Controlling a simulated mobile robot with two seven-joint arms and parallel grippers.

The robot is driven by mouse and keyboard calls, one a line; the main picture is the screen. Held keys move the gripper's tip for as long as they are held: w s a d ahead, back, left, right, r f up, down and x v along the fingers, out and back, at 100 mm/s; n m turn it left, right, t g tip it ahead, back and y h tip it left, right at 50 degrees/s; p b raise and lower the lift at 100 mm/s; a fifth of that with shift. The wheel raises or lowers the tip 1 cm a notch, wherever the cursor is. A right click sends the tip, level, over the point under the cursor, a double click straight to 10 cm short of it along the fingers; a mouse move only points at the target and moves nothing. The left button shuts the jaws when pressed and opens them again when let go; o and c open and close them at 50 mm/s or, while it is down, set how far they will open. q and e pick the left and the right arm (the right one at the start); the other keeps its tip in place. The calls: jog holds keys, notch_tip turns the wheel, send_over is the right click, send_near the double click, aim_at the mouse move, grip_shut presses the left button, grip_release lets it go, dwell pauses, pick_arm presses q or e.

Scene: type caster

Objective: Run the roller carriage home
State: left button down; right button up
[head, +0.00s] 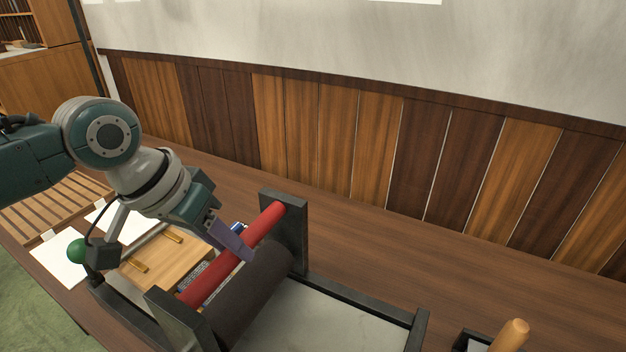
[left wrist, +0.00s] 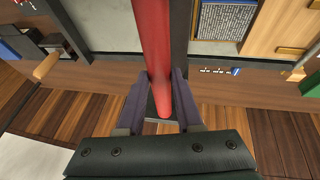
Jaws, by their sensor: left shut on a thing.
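The roller carriage has two dark upright end plates (head: 284,240), a red grip bar (head: 268,220) between them and a dark roller (head: 250,295) beside the bar. It stands across a black-railed press bed (head: 335,322). My left gripper (head: 236,246) reaches down from the left and is shut on the red bar. In the left wrist view the bar (left wrist: 152,40) runs between the two purple fingers (left wrist: 158,95). A type block (left wrist: 225,20) shows beside the carriage; in the head view the bar partly hides it. My right gripper is not in view.
A wooden board with brass pieces (head: 180,262) lies left of the carriage, near a green ball knob (head: 77,250). White sheets (head: 62,262) and a slatted rack (head: 45,210) are farther left. A wooden handle (head: 510,336) stands lower right. The bed right of the roller is clear.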

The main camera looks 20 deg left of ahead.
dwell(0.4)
pick_arm(q)
jog(key=s+d+p, duration=0.1)
jog(key=d+p, duration=0.4)
jog(key=d, duration=0.9)
jog(key=shift+d, duration=0.15)
jog(key=c, duration=0.6)
grip_release()
jog(key=shift+d, duration=0.1)
